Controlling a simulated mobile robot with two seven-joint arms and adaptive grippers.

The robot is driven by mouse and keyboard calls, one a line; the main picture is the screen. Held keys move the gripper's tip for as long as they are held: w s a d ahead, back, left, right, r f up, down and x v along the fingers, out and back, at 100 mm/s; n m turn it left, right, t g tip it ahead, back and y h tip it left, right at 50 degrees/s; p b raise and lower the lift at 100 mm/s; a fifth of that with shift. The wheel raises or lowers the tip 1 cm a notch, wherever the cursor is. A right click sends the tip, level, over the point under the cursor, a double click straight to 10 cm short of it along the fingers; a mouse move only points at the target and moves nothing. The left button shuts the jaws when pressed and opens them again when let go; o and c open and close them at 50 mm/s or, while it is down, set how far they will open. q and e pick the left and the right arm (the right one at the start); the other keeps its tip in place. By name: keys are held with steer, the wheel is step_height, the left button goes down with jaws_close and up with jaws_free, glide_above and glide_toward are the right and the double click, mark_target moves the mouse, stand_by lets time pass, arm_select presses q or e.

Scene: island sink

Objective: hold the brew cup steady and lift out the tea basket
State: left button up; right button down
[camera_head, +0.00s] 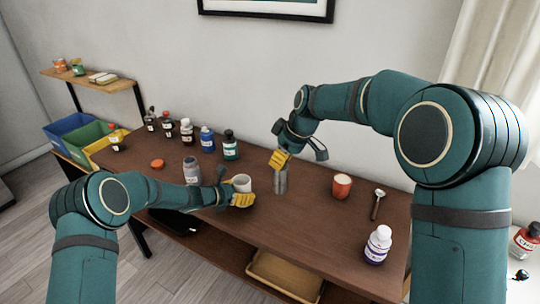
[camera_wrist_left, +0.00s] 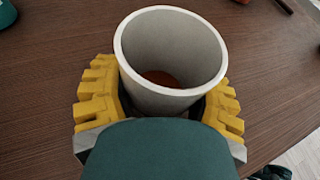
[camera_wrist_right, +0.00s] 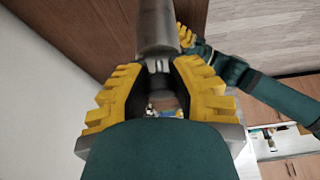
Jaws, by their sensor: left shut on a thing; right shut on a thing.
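The brew cup (camera_head: 242,183) is a pale grey-white cup near the front of the brown table. My left gripper (camera_head: 242,199) is shut around it. In the left wrist view the cup (camera_wrist_left: 172,92) has its mouth open, with orange-brown liquid (camera_wrist_left: 165,78) low inside and no basket in it. The tea basket (camera_head: 280,183) is a grey metal cylinder, just right of the cup and apart from it. My right gripper (camera_head: 279,160) is shut on its upper part. The basket also shows in the right wrist view (camera_wrist_right: 156,28). Whether its lower end touches the table I cannot tell.
A grey jar (camera_head: 192,171), an orange lid (camera_head: 157,163) and several bottles (camera_head: 187,131) are left and behind. Bare table lies between basket and red cup.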

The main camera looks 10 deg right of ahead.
steer(key=shift+s+d, duration=0.6)
steer(key=shift+d, duration=0.2)
steer(key=shift+s+d, duration=0.55)
steer(key=shift+d, duration=0.2)
arm_select(q)
steer(key=o, duration=1.4)
